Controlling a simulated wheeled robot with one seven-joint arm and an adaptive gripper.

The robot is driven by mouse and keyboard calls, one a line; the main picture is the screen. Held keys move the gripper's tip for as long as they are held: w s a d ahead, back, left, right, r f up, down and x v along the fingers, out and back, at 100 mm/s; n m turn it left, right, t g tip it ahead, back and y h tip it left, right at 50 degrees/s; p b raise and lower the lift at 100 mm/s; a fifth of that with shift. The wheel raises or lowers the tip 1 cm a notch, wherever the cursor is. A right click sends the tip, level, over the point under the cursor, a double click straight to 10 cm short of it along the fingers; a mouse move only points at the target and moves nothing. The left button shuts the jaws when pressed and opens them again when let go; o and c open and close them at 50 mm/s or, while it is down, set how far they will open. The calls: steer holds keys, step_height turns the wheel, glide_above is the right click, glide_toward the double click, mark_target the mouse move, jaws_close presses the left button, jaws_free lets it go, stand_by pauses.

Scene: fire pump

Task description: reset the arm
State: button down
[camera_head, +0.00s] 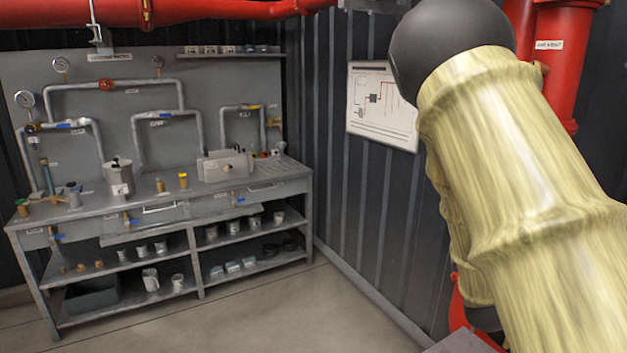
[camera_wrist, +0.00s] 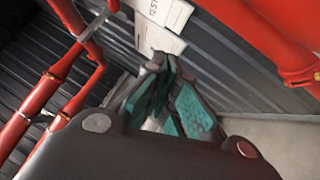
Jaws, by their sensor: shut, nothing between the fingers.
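My gripper (camera_wrist: 172,105) shows in the wrist view, with its teal-padded fingers drawn together and nothing visible between them. It points toward a dark ribbed wall and white paper sheets (camera_wrist: 165,22), apart from the workbench. In the head view my arm fills the right side, raised and bent, and the gripper itself is out of sight there.
A grey workbench (camera_head: 235,198) with pipes, gauges and small parts stands at the left. A white chart (camera_head: 383,105) hangs on the ribbed wall. Red pipes (camera_head: 560,60) rise behind my arm; more red pipes (camera_wrist: 50,80) flank the gripper. Floor (camera_head: 290,315) before the bench is clear.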

steer(key=s+a+f+m+g+y, duration=0.1)
steer(key=s+a+f+m+g, duration=0.3)
steer(key=f, duration=0.8)
steer(key=s+f+m+g, duration=0.25)
steer(key=s+f, duration=0.25)
steer(key=f, duration=0.7)
steer(key=s+a+f+m+g+y, duration=0.1)
steer(key=s+a+f+m+g, duration=0.25)
steer(key=f, duration=0.85)
steer(key=s+a+f+m+g+y, duration=0.1)
steer(key=s+a+f+m+g, duration=0.1)
steer(key=s+f, duration=0.4)
steer(key=s+a+f+m+g+y, duration=0.1)
steer(key=s+a+f+m+g, duration=0.2)
steer(key=s, duration=1.3)
steer(key=s+a+f+m+g+y, duration=0.1)
steer(key=s+a+f+m+g, duration=0.2)
steer(key=s+f, duration=0.5)
steer(key=s+a+g, duration=0.1)
steer(key=s+g, duration=0.1)
steer(key=s, duration=0.1)
steer(key=shift+a+f, duration=0.15)
steer(key=shift+f, duration=0.15)
steer(key=shift+s, duration=0.15)
